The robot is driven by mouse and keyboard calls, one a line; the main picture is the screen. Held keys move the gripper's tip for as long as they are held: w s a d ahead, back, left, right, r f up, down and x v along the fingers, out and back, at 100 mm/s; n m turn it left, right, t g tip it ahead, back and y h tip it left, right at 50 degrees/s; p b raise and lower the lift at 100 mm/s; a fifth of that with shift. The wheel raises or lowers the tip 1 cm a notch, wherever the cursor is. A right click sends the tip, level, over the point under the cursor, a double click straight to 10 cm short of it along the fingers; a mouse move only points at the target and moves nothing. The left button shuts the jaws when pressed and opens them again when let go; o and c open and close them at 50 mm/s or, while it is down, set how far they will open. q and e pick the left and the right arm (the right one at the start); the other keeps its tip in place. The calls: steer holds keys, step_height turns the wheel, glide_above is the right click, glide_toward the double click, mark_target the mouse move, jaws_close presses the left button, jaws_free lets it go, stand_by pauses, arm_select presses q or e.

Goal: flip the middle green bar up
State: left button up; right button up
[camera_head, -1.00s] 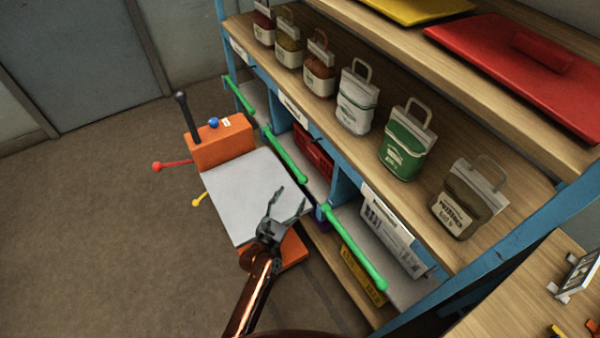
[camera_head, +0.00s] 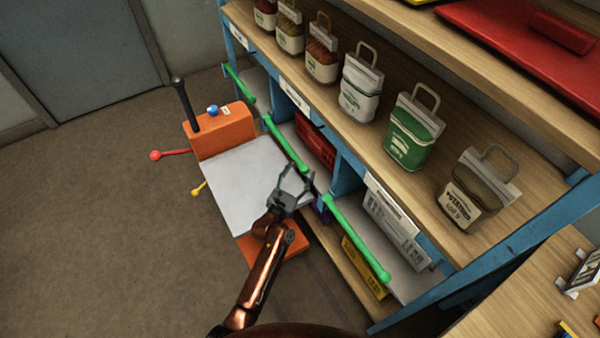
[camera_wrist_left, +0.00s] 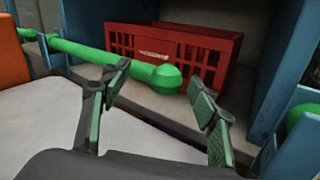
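The middle green bar (camera_head: 284,143) lies along the front of the lower shelf's middle bay, with a round knob at its near end. It also shows in the left wrist view (camera_wrist_left: 110,58), running in from the left, its knob (camera_wrist_left: 166,79) ahead of the fingers. My left gripper (camera_head: 297,178) is open beside the knob end. In the left wrist view its two fingers (camera_wrist_left: 155,83) are spread with the knob seen between their tips. Whether they touch the bar I cannot tell. My right gripper is not in view.
Other green bars lie to the left (camera_head: 239,91) and right (camera_head: 357,239). A red crate (camera_head: 315,143) sits behind the middle bar. An orange cart (camera_head: 221,136) with a grey top stands below the gripper. Sacks such as the green one (camera_head: 411,135) stand on the shelf above.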

arm_select(q)
jaws_close()
stand_by(0.5)
steer(key=shift+r, duration=0.15)
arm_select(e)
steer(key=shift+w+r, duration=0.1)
